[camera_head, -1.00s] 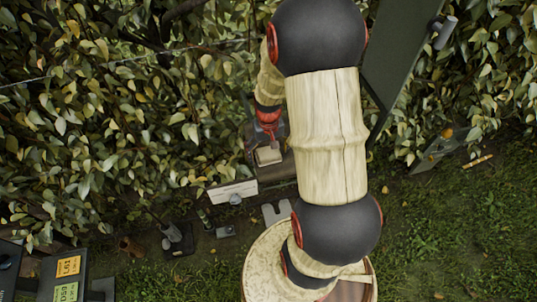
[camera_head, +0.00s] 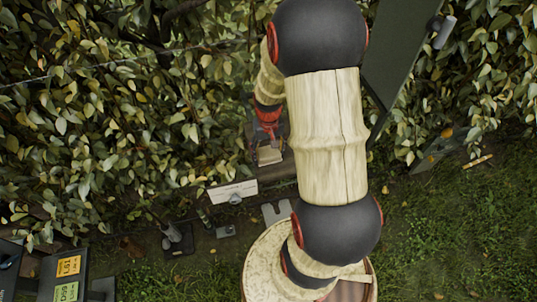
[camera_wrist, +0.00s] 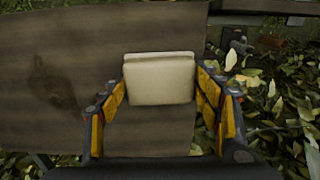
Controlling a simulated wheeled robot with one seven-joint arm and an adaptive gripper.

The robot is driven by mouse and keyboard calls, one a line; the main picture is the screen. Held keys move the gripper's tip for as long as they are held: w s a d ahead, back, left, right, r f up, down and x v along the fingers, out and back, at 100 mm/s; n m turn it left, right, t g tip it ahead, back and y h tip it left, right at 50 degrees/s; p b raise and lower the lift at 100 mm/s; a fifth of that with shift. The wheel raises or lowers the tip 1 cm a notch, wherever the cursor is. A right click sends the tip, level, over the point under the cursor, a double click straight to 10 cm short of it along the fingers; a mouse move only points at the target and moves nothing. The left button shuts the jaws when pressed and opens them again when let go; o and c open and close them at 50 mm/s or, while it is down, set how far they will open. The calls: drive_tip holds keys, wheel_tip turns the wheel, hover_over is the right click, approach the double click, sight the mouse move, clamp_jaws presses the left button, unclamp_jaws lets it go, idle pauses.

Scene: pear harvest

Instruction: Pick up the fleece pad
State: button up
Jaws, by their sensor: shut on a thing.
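The fleece pad (camera_wrist: 159,80) is a cream, square, soft-looking block in the middle of the wrist view. My gripper (camera_wrist: 160,88) has its yellow-padded fingers on either side of the pad, and it is shut on it. A brown board surface (camera_wrist: 45,75) lies beneath the pad in the wrist view; I cannot tell whether the pad touches it. In the head view the pad (camera_head: 270,157) shows small below my red wrist, and my gripper (camera_head: 268,143) is partly hidden by leaves and my arm.
Dense leafy foliage (camera_head: 100,110) stands close on the left. A white sign (camera_head: 232,191) stands just below the pad. A dark panel (camera_head: 402,45) stands at right. Labelled dark boxes (camera_head: 68,268) are at lower left. Grass (camera_head: 450,240) is open at lower right.

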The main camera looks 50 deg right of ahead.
drive_tip(key=shift+s+a+f, duration=0.1)
drive_tip(key=shift+s+f, duration=0.05)
drive_tip(key=shift+f, duration=0.05)
drive_tip(key=shift+c, duration=0.4)
drive_tip(key=shift+r, duration=0.1)
drive_tip(key=shift+r, duration=0.25)
wheel_tip(320, 180, up, 2)
drive_tip(key=shift+r, duration=0.15)
drive_tip(key=s+a+r, duration=0.2)
drive_tip(key=s+r, duration=0.8)
drive_tip(key=s, duration=0.3)
drive_tip(key=shift+s, duration=0.3)
drive_tip(key=shift+r, duration=0.1)
